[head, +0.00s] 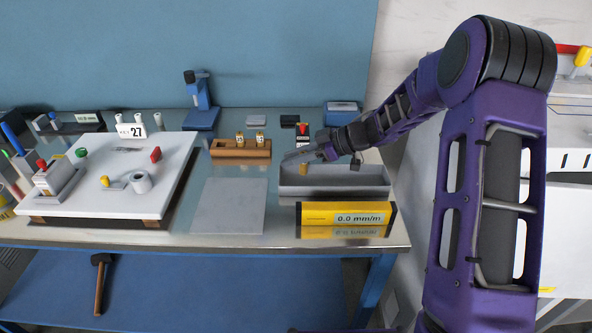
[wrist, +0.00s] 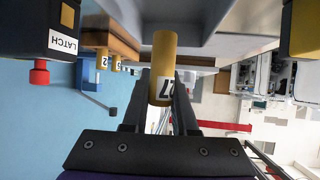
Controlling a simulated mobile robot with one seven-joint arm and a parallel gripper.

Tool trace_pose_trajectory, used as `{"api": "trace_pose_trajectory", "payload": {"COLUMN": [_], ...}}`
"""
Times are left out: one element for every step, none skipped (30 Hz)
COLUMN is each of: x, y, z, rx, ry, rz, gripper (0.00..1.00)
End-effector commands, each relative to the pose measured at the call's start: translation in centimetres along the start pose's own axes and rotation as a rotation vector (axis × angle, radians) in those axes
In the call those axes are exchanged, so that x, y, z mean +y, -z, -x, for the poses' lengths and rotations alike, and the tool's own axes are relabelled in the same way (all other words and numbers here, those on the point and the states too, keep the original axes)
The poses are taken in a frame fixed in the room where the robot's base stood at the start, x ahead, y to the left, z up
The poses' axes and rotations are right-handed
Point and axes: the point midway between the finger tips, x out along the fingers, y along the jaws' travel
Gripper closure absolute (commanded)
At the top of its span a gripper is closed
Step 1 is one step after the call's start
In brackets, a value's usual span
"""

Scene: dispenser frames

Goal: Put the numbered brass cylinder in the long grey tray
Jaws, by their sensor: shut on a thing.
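The numbered brass cylinder (wrist: 164,62) is between the fingers of my gripper (wrist: 161,88) in the wrist view, its white label reading 27. My gripper (head: 308,155) is shut on it. In the head view the cylinder (head: 303,169) hangs roughly upright over the left end of the long grey tray (head: 340,188). The tray's wall (wrist: 215,42) also fills the top of the wrist view behind the cylinder. I cannot tell whether the cylinder touches the tray floor.
A wooden rack (head: 240,153) left of the tray holds two labelled brass cylinders. A grey plate (head: 228,206) lies left of that box. A white board (head: 110,180) with fittings is farther left.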

Motion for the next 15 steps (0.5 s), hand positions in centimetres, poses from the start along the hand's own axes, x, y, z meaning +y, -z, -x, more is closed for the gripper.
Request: {"api": "trace_pose_trajectory", "payload": {"x": [0.0, -0.1, -0.1, -0.1, 0.0, 0.0, 0.0, 0.0, 0.0, 0.0, 0.0, 0.0, 0.0, 0.0, 0.0], "y": [-0.5, -0.8, -1.3, -1.7, -2.2, -2.7, -2.9, -3.1, -3.1, -3.1, -3.0, -3.0, -3.0, -3.0, -3.0], "z": [-0.3, -0.5, -0.7, -0.9, -1.2, -1.4, -1.6, -1.6, -1.7, -1.7, -1.7, -1.7, -1.7, -1.7, -1.7], "rx": [0.001, 0.001, 0.001, 0.001, 0.0, 0.0, 0.001, 0.001, 0.001, 0.001, 0.0, 0.0, 0.0, 0.0, 0.0], "ry": [0.001, 0.001, 0.001, 0.001, 0.001, 0.0, 0.0, 0.0, 0.0, 0.0, -0.001, -0.001, -0.001, -0.001, -0.001], "rz": [-0.003, -0.003, -0.004, -0.004, -0.004, -0.004, -0.004, -0.004, -0.002, -0.001, -0.001, -0.001, -0.001, -0.001, -0.001], "gripper": [1.0, 1.0, 1.0, 1.0, 1.0, 1.0, 1.0, 1.0, 1.0, 1.0, 1.0, 1.0, 1.0, 1.0, 1.0]}}
